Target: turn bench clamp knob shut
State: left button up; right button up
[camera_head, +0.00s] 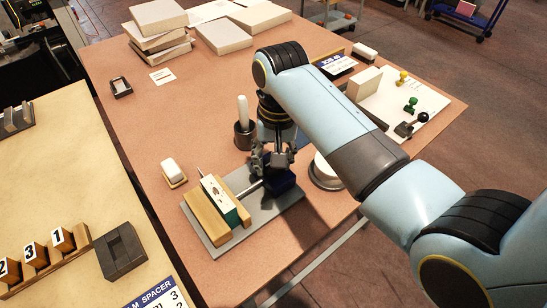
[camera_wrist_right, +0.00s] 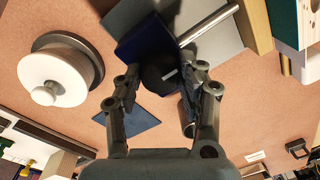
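The bench clamp stands on a grey base plate (camera_head: 275,207) near the table's front. Its wooden jaws (camera_head: 205,219) flank a green-and-white block (camera_head: 222,204). A metal screw rod (camera_head: 250,188) runs right to a dark blue block (camera_head: 283,180). My right gripper (camera_head: 269,163) points down over the knob end of the clamp. Its fingers (camera_wrist_right: 162,76) are apart on either side of the knob; firm contact is not visible. My left gripper is out of view.
A grey cup with a white stick (camera_head: 243,125) stands behind the clamp. A white round lidded thing on a dark base (camera_head: 324,172) sits close to the right. A white eraser-like block (camera_head: 173,171) lies left.

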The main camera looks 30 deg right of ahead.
jog(key=o, duration=0.4)
jog(key=r, duration=1.2)
jog(key=shift+s+d, duration=0.15)
jog(key=shift+d, duration=0.1)
